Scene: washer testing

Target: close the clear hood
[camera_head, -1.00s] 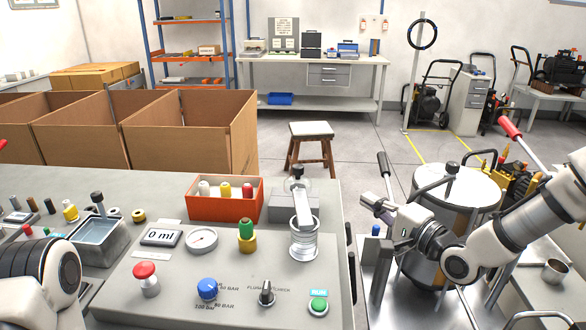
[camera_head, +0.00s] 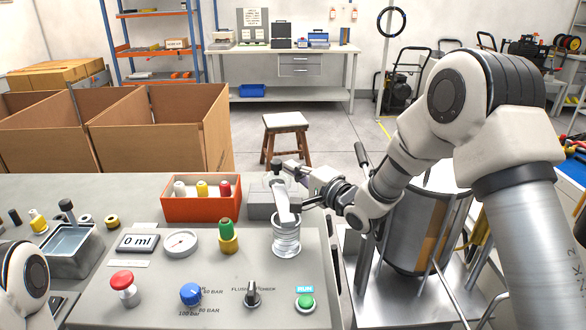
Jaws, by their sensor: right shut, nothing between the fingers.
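The test bench (camera_head: 150,285) holds a ribbed clear cylinder (camera_head: 286,237) with a pale lever-like arm (camera_head: 282,200) tilted up above it. A faint clear, rounded shape, likely the clear hood (camera_head: 268,182), stands raised behind that arm over a grey block. Its edges are hard to make out. My right gripper (camera_head: 292,168) is shut and empty, reaching in from the right beside the top of the pale arm and the hood. I cannot tell whether it touches them. My left arm shows only at the lower left edge; its gripper is out of view.
A red-orange box (camera_head: 202,206) with coloured caps stands just left of the hood. Gauge (camera_head: 181,243), red button (camera_head: 123,284), blue knob (camera_head: 190,293) and green button (camera_head: 305,301) sit on the panel. A steel drum (camera_head: 418,235) stands under my right arm.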

